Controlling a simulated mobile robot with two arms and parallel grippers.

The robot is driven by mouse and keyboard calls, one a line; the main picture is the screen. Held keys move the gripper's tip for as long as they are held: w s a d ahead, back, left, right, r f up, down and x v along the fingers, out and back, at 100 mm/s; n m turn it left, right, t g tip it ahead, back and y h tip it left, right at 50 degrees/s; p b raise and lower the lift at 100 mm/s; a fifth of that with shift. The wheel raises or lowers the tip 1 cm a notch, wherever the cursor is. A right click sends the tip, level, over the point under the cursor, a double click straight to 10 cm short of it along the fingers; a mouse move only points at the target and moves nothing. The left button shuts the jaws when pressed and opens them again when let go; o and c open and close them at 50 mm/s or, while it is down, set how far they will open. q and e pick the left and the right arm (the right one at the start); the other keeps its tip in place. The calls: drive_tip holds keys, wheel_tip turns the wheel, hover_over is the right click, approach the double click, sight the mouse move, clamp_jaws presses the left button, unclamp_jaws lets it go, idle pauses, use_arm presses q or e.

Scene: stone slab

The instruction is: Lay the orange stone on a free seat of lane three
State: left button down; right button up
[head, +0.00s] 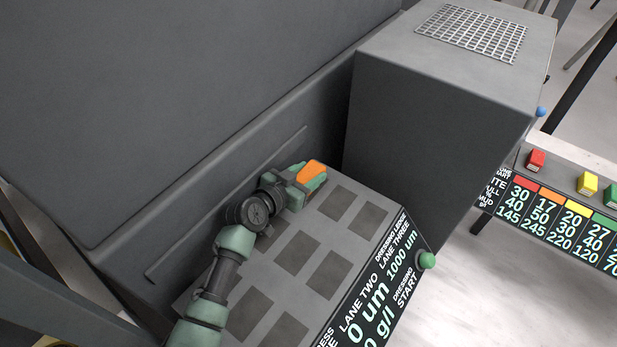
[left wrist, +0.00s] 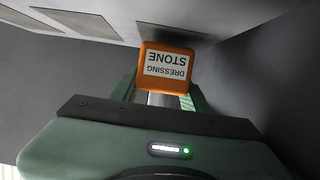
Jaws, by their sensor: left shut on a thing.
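The orange stone (head: 312,171) is in my left gripper (head: 308,181), over the far end of the grey slab (head: 318,216) with dark square seats. In the left wrist view the orange stone (left wrist: 166,72) carries a white label reading "DRESSING STONE", upside down, between the green fingers. The left gripper is shut on it. The label "LANE THREE" stands on the slab's right edge; the dark seats (head: 337,203) and (head: 363,222) nearest that end look empty. Seats under my arm are partly hidden. My right gripper is not in view.
A tall grey block (head: 430,130) with a metal grid on top stands just right of the slab's far end. A high grey wall (head: 180,110) runs along the back. A green knob (head: 426,260) sticks out at the slab's right edge. Red, yellow and green stones sit on a shelf at right.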

use_arm(q)
drive_tip(key=shift+f, duration=0.5)
drive_tip(key=c, duration=0.7)
unclamp_jaws()
drive_tip(key=shift+f, duration=0.1)
drive_tip(key=v, duration=0.7)
drive_tip(key=shift+s+a+r, duration=0.2)
